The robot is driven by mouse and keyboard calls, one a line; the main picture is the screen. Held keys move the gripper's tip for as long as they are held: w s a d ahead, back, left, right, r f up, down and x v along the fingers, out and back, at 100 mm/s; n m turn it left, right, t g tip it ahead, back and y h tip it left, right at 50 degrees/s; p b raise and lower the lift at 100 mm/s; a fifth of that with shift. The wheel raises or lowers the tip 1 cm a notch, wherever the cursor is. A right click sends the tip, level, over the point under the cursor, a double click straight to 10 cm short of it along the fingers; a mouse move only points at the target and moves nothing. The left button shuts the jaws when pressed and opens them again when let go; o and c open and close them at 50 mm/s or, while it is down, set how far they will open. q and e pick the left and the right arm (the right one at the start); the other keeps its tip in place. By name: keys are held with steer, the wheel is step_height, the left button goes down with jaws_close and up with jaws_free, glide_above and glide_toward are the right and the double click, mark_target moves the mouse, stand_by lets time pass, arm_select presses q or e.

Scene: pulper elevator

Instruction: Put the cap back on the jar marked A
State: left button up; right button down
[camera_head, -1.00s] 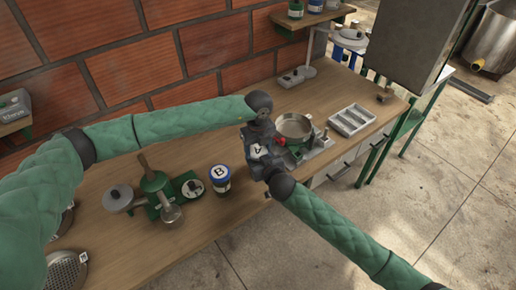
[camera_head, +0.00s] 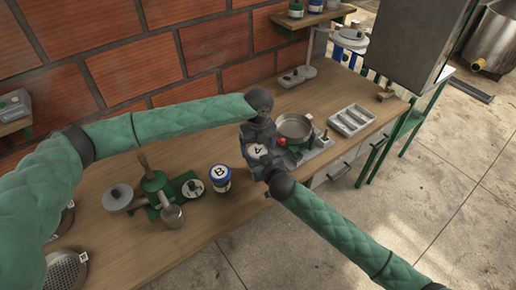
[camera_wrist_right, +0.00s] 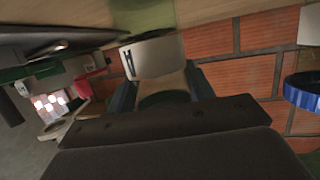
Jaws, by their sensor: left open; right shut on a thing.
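The white-topped cap marked A (camera_head: 257,150) shows top up between my grippers in the head view. My right gripper (camera_head: 259,152) is shut on it from the front right. In the right wrist view, which is upside down, the dark green cap (camera_wrist_right: 163,100) sits between the right fingers (camera_wrist_right: 160,92), and the jar's pale label (camera_wrist_right: 155,57) and green base show beyond it. The cap is at the jar's mouth; I cannot tell whether it is seated. My left gripper (camera_head: 257,134) is open, close behind the cap; its fingertips are largely hidden.
A blue-lidded jar marked B (camera_head: 220,175) stands left of the grippers, also in the wrist view (camera_wrist_right: 302,90). A metal pan (camera_head: 294,127) and red knob are close right. A green-based device (camera_head: 157,190) stands left. A grey tray (camera_head: 352,120) is at right.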

arm_select(q)
steer(key=shift+r, duration=1.95)
steer(key=shift+c, duration=0.4)
steer(key=shift+s+f, duration=0.2)
steer(key=shift+f, duration=0.1)
steer(key=shift+s+d+f, duration=0.1)
steer(key=shift+s+d, duration=0.1)
steer(key=shift+d, duration=0.05)
steer(key=shift+w+d+r+n+h, duration=0.15)
steer(key=shift+d+r+h, duration=0.1)
steer(key=shift+r, duration=0.35)
steer(key=shift+w+d+r+n+h, duration=0.1)
steer(key=shift+d+r+n+h, duration=0.1)
steer(key=shift+r, duration=0.4)
steer(key=shift+w+a+r+n+y, duration=0.15)
steer(key=shift+a+r+n, duration=0.1)
steer(key=shift+r+n, duration=0.25)
steer(key=shift+w+a+r+n+y, duration=0.15)
steer(key=shift+a+r+n, duration=0.1)
steer(key=shift+r, duration=0.35)
steer(key=shift+s+a+f+n, duration=0.1)
steer(key=shift+a+n, duration=0.15)
steer(key=shift+n, duration=0.25)
